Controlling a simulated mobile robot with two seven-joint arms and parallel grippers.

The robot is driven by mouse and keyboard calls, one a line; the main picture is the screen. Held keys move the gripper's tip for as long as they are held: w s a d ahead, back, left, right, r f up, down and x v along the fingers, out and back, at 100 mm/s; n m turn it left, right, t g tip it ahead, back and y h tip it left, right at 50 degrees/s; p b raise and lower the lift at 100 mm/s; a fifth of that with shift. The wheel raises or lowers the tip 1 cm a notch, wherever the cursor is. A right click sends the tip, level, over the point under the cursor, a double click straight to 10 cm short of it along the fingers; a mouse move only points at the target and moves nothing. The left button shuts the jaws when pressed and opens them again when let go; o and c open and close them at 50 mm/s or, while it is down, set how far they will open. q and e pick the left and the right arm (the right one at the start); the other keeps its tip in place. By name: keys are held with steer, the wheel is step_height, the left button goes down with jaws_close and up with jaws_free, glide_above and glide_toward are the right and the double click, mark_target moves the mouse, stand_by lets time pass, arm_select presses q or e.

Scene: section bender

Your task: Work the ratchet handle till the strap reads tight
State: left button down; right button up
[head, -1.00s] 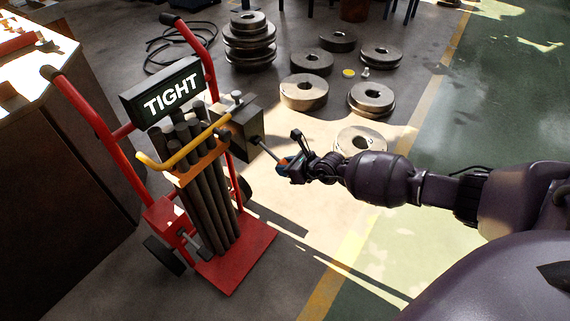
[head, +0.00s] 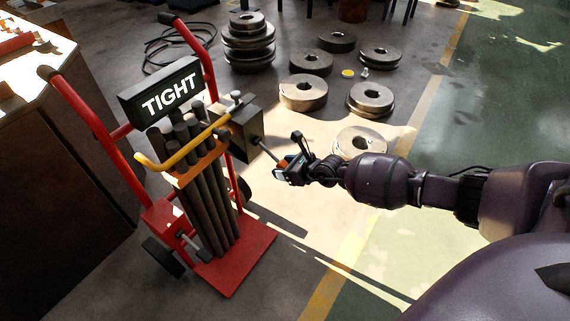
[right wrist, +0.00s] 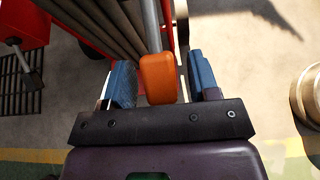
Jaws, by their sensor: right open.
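The ratchet handle is a grey rod with an orange grip (right wrist: 158,78), coming out of a dark ratchet box (head: 240,128) on the right side of the red hand truck (head: 235,262). A yellow-orange strap (head: 195,148) runs around a bundle of dark bars (head: 212,200) standing on the truck. The sign (head: 168,93) above it reads TIGHT. My right gripper (head: 288,166) is at the handle's outer end. In the right wrist view its blue fingers (right wrist: 160,82) are open, one on each side of the orange grip, with gaps visible. My left gripper is not in view.
Several round metal discs (head: 303,92) lie on the floor behind, some stacked (head: 250,42). A brown cabinet (head: 60,170) stands at the left. A black cable (head: 180,40) lies behind the truck. The floor at right is clear.

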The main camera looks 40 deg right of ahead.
steer(key=shift+s+d+r, duration=0.1)
steer(key=shift+s+r, duration=0.05)
arm_select(q)
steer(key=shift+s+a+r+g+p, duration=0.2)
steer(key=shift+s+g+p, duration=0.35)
steer(key=shift+p, duration=1.55)
arm_select(e)
steer(key=v, duration=1)
steer(key=shift+s, duration=0.2)
